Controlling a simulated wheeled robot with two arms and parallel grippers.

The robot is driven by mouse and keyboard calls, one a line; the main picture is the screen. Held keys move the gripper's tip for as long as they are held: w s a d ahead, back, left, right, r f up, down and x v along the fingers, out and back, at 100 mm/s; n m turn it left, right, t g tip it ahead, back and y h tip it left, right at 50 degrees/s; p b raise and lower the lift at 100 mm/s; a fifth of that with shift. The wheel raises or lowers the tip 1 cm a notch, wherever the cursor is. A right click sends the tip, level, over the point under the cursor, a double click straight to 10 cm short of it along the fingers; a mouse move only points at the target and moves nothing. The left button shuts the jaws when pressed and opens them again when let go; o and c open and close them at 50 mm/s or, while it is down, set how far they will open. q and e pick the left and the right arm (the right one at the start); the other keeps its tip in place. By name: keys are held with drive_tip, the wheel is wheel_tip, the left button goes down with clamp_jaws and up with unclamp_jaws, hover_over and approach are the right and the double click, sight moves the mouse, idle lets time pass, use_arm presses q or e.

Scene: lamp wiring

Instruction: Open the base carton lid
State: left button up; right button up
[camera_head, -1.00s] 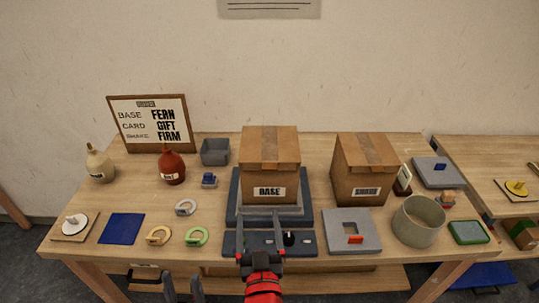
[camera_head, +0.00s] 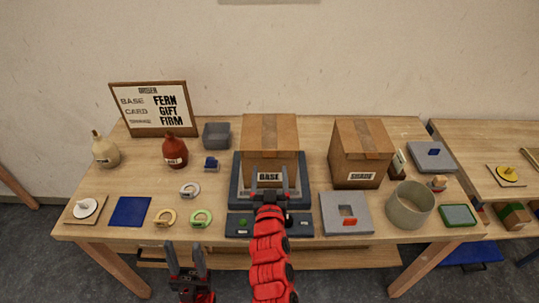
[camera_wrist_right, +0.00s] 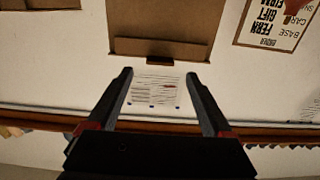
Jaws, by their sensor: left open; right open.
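The base carton (camera_head: 270,143) is a brown cardboard box with a "BASE" label on its front. It stands on a dark grey stand (camera_head: 237,190) in the middle of the table, and its top flaps are flat and closed. My right gripper (camera_head: 269,184) is open and empty in front of the carton's front face, overlapping the label area in the head view; contact cannot be told. Its two fingers also show spread in the right wrist view (camera_wrist_right: 160,88), with nothing between them. My left gripper (camera_head: 186,258) is open and empty, low in front of the table edge.
The shade carton (camera_head: 360,153) stands closed to the right. A grey plate (camera_head: 336,222) with a red part and a round grey bin (camera_head: 409,205) are at the front right. Bottles, rings, a blue mat (camera_head: 130,211) and an order board (camera_head: 151,109) are on the left.

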sight(269, 161)
drive_tip(key=shift+w+p, duration=0.45)
drive_tip(key=shift+w, duration=2.15)
clamp_jaws()
